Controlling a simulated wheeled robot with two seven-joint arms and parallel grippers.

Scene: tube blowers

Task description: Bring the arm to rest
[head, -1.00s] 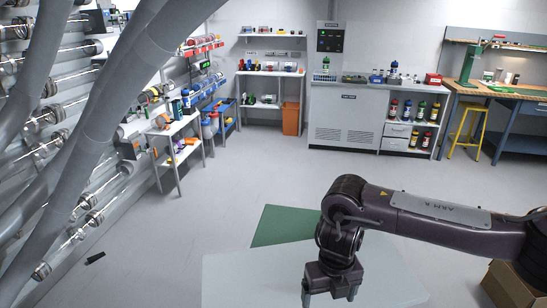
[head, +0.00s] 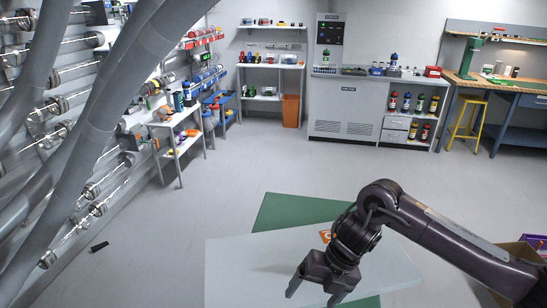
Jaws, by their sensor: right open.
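My right arm (head: 430,232) comes in from the lower right of the head view. Its right gripper (head: 312,298) hangs over the pale grey table (head: 235,262), fingers pointing down and toward the lower left. The fingers are apart and I see nothing between them. A small orange-and-white item (head: 325,236) shows beside the wrist, partly hidden by it. My left gripper is not in view.
A green mat (head: 285,212) lies partly under the table. Grey pipes and glass tubes fill the left side. Shelves, an orange bin (head: 290,110), a cabinet (head: 345,108) and a yellow stool (head: 466,118) stand at the back. A cardboard box (head: 520,252) is at right. The middle floor is clear.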

